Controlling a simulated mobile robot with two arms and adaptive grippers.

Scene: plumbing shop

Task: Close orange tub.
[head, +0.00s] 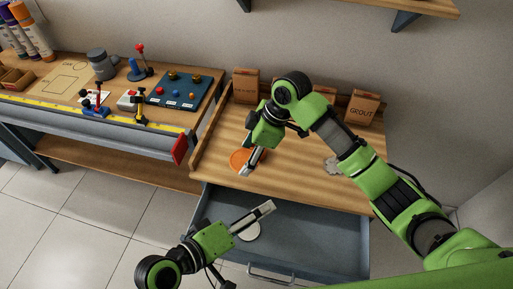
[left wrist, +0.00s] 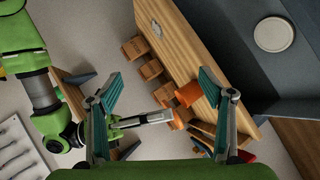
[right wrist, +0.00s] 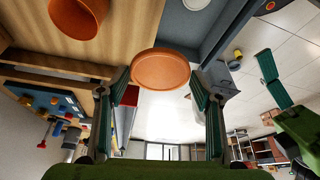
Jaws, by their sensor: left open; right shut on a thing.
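The orange tub (right wrist: 80,14) stands on the wooden bench top, at the top left of the right wrist view, with its inside partly out of frame. My right gripper (right wrist: 160,88) is shut on a round orange lid (right wrist: 160,68), which sits between its fingertips, apart from the tub in that view. In the head view the right gripper (head: 248,168) is over the bench's left part, beside an orange round shape (head: 239,158); lid and tub are hard to separate there. My left gripper (head: 252,217) is open and empty above the drawer; its fingers (left wrist: 163,95) are spread in the left wrist view.
An open grey drawer (head: 325,243) below the bench holds a white round lid (head: 248,232). Boxes, one a grout box (head: 361,108), stand along the bench's back. A second bench with tools and a blue board (head: 186,92) is at left. The bench's middle is mostly free.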

